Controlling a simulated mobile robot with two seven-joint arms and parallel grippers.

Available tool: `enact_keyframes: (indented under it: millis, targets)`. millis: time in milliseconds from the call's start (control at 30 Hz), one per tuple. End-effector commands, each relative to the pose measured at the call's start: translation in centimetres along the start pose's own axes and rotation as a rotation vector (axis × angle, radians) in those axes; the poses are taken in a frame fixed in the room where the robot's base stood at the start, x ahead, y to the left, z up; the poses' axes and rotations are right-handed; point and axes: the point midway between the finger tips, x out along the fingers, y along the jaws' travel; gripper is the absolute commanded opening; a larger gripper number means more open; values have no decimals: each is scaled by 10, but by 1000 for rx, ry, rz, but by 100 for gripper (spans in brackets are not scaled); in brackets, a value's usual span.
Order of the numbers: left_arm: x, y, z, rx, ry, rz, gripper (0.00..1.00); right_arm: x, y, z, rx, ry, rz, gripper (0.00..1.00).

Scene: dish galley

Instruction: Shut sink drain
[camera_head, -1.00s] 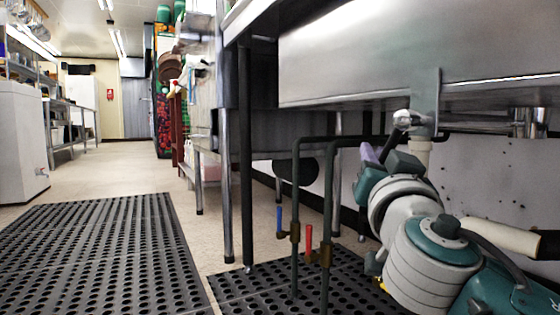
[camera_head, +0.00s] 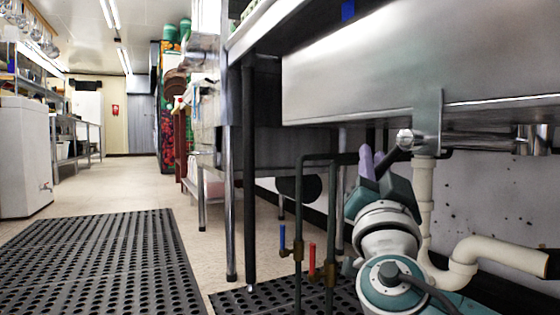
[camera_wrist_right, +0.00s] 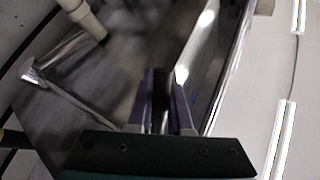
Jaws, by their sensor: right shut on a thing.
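The steel sink basin (camera_head: 380,75) hangs at the upper right of the head view. Under its front edge is the drain lever, with a bright metal pivot (camera_head: 405,138) and a dark handle (camera_head: 393,158) slanting down to the left. My right gripper (camera_head: 368,162), with purple fingers, is shut on that handle. In the right wrist view the black handle end (camera_wrist_right: 162,88) stands between the purple fingers of the right gripper (camera_wrist_right: 161,100). Part of the handle is hidden by the fingers. My left gripper is not in view.
A cream drain pipe (camera_head: 425,188) runs down and bends right behind my right arm. Dark supply pipes (camera_head: 298,200) with a blue valve handle (camera_head: 282,236) and a red one (camera_head: 312,258) stand left of the arm. A black mat (camera_head: 95,265) and open floor lie left.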

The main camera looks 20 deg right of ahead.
Motion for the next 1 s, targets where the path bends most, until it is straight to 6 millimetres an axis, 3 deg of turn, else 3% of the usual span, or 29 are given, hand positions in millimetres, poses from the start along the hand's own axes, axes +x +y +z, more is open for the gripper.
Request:
enact_keyframes:
  millis: [33,67,300,667,1000]
  targets:
    - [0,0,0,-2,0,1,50,-1,1,2,0,-4,1,0]
    - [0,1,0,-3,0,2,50,-1,1,2,0,-4,1,20]
    - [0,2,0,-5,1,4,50,0,0,1,-1,-2,0,47]
    - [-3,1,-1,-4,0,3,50,-8,0,0,-2,-3,-1,48]
    - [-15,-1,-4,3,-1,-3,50,-73,0,0,-2,-7,0,48]
